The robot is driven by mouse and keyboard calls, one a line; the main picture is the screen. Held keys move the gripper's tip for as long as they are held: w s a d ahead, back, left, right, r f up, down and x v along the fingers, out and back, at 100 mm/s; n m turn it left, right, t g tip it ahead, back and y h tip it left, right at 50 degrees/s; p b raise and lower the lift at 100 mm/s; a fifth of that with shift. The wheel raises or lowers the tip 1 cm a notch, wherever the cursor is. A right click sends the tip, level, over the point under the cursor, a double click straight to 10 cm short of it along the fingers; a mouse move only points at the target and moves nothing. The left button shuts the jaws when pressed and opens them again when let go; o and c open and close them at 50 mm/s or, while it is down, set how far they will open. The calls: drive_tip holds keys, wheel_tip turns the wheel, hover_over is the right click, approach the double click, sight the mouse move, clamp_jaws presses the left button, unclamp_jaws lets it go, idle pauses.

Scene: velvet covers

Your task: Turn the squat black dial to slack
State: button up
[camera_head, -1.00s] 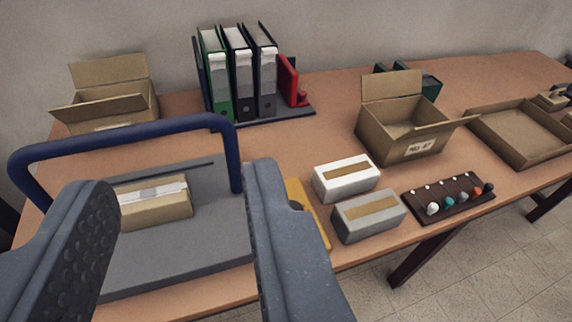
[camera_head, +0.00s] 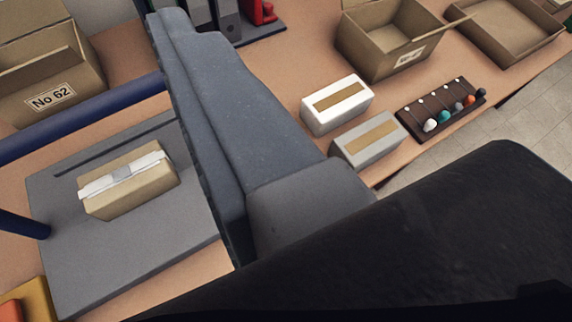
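I cannot make out the squat black dial now. My gripper (camera_head: 165,22) crosses the middle of the view as a long grey finger shape, its tip at the upper left. I cannot see a gap between two fingers. A grey base plate (camera_head: 110,265) with a blue tube handle (camera_head: 85,122) stands at the left. A tan box with a white band (camera_head: 125,180) sits on the plate. The area just right of the plate is hidden behind my gripper. A small black ball (camera_head: 481,93) sits at the right end of a dark board (camera_head: 440,118) with several coloured balls.
A white box (camera_head: 337,112) and a grey box (camera_head: 368,153) lie right of my gripper. An open carton (camera_head: 400,55) and a shallow tray (camera_head: 505,62) stand behind them. A carton marked No 62 (camera_head: 52,98) is at the upper left. A yellow piece (camera_head: 38,303) shows at lower left.

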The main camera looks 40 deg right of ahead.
drive_tip(key=w+d+f+m+g+h+p, duration=0.2)
drive_tip(key=w+d+f+m+g+p, duration=0.7)
drive_tip(key=w+m+p, duration=0.5)
drive_tip(key=s+d+f+m+g+y+p, duration=0.1)
drive_tip(key=d+f+m+g+p, duration=0.1)
drive_tip(key=f, duration=0.6)
drive_tip(key=s+d+f+m+g+p, duration=0.1)
drive_tip(key=d+f+m+p, duration=0.1)
drive_tip(key=f+m+p, duration=0.2)
drive_tip(key=s+d+f+m+g+y+p, duration=0.1)
drive_tip(key=f+m+p, duration=0.3)
drive_tip(key=f, duration=0.9)
drive_tip(key=shift+s+d+f+g+y+p, duration=0.1)
drive_tip(key=shift+s+d+g+y+p, duration=0.1)
drive_tip(key=shift+d+g+p, duration=0.4)
drive_tip(key=shift+s+d+g+y+p, duration=0.1)
drive_tip(key=shift+s+d+g+p, duration=0.15)
drive_tip(key=shift+p, duration=0.65)
